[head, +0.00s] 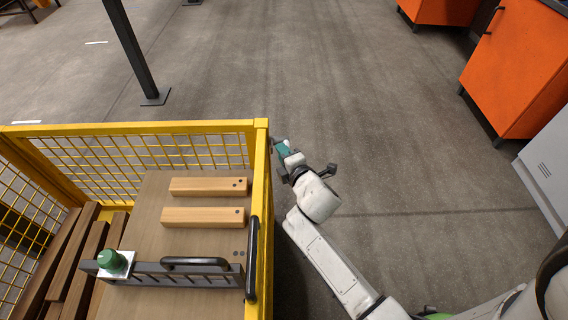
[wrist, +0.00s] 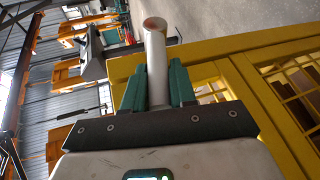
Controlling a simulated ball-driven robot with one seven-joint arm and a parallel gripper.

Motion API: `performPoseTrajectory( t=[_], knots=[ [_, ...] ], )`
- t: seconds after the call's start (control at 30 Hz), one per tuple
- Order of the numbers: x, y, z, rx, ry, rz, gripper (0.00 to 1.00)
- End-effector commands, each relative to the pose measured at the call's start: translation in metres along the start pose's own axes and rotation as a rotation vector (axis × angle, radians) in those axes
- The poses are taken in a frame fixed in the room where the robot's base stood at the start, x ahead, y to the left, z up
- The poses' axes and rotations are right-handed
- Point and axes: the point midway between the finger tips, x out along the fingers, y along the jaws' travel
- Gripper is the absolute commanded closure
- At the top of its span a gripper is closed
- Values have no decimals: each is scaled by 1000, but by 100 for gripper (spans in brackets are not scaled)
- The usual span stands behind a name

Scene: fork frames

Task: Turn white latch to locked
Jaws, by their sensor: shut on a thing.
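The white latch (wrist: 156,60) shows in the wrist view as a pale round bar with a reddish-brown end, beside the yellow frame. My gripper (wrist: 155,86) has its teal fingers on both sides of this bar and is shut on it. In the head view my gripper (head: 284,150) is at the outer right side of the yellow cage (head: 262,170), near its far right corner. The latch cannot be made out clearly there, and its lower part is hidden between the fingers in the wrist view.
Inside the cage are two light wooden blocks (head: 208,187) on a board, dark planks (head: 72,262), and a grey rack (head: 205,279) with a green knob (head: 112,261). A black handle (head: 252,260) is on the cage's right side. Orange cabinets (head: 515,70) stand right; floor between is clear.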

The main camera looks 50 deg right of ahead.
Motion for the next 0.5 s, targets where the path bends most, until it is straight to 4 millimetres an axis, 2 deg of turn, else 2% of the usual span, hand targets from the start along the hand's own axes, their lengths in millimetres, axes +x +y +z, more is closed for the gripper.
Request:
performPoseTrajectory(
  t=[0.03, 0.5],
  knots=[
    [3, -13, -2, -7, -2, 16, 100],
    [6, -21, -3, -67, -35, 165, 100]
  ],
)
